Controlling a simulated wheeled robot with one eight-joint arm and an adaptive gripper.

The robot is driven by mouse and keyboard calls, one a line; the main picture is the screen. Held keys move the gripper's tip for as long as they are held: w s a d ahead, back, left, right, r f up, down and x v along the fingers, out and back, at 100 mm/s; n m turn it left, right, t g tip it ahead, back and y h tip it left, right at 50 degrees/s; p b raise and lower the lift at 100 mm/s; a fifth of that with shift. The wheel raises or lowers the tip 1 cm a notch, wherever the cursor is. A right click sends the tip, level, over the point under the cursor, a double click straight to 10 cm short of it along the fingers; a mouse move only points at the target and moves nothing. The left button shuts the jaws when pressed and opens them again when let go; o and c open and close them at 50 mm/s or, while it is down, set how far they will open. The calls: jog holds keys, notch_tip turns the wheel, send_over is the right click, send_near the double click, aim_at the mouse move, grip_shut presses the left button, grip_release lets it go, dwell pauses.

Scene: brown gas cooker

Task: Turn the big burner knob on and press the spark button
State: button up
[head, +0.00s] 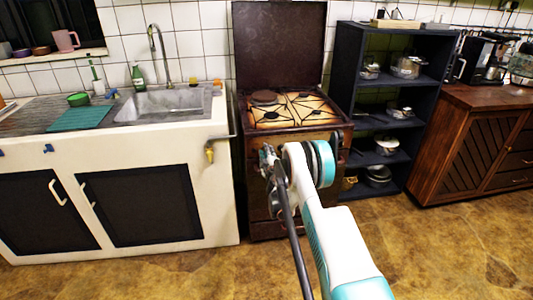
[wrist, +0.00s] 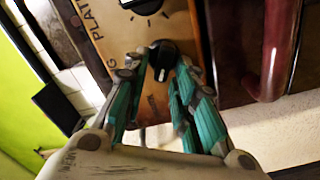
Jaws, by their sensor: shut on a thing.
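The brown cooker (head: 262,131) stands against the tiled wall with its lid raised and its burners showing. My gripper (head: 268,158) is at the cooker's front panel, below the hob. In the wrist view, the teal fingers of my gripper (wrist: 163,70) are shut on a black knob (wrist: 163,52) on the tan panel (wrist: 112,40). The knob has a white mark. A second dark knob (wrist: 138,3) is cut off at the top edge. The panel lettering is partly readable, so I cannot tell which burner the held knob serves. I cannot make out the spark button.
A dark red handle bar (wrist: 273,50) runs beside the panel in the wrist view. The white sink unit (head: 225,190) stands left of the cooker with a pipe and tap between. A dark shelf (head: 345,85) with pots stands close on the right. The floor in front is clear.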

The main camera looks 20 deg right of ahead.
jog(key=o, duration=0.7)
jog(key=shift+o, duration=0.2)
jog(key=v, duration=1.2)
